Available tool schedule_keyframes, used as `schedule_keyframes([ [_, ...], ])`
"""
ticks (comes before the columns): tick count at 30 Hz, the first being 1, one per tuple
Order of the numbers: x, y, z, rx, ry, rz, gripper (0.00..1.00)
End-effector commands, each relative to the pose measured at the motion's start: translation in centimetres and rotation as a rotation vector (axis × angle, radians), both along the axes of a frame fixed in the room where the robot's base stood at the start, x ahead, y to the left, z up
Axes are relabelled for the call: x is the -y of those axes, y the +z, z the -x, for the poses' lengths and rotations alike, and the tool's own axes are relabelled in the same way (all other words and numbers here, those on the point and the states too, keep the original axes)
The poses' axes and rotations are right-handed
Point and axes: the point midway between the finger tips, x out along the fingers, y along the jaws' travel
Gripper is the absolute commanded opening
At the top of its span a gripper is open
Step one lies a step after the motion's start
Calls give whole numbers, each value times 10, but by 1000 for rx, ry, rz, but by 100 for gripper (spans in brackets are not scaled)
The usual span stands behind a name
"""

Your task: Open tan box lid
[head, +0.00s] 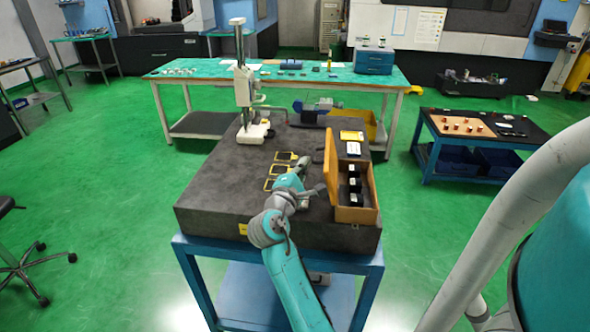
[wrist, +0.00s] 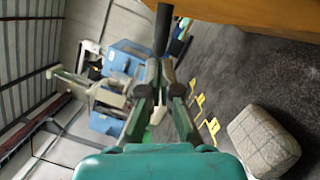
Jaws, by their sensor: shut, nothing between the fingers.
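The tan box (head: 357,215) sits at the right front of the dark granite plate (head: 215,190). Its lid (head: 331,163) stands raised, roughly upright along the box's left side, and the inside with several dark blocks (head: 353,184) is exposed. My gripper (head: 321,188) is just left of the lid, low over the plate, with its fingers together and empty. Whether it touches the lid cannot be told. In the wrist view my gripper (wrist: 161,68) shows shut, with a tan wooden surface (wrist: 250,15) close by at the upper right.
Yellow-edged frames (head: 280,171) lie on the plate left of my gripper. A height gauge stand (head: 245,90) stands at the plate's back. A grey block (wrist: 262,140) shows in the wrist view. The plate's left front is clear.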

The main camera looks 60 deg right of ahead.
Motion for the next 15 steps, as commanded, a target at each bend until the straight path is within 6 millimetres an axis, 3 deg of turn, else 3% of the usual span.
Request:
schedule_keyframes([
  [15,3,9,7,70,-1,-27,0],
])
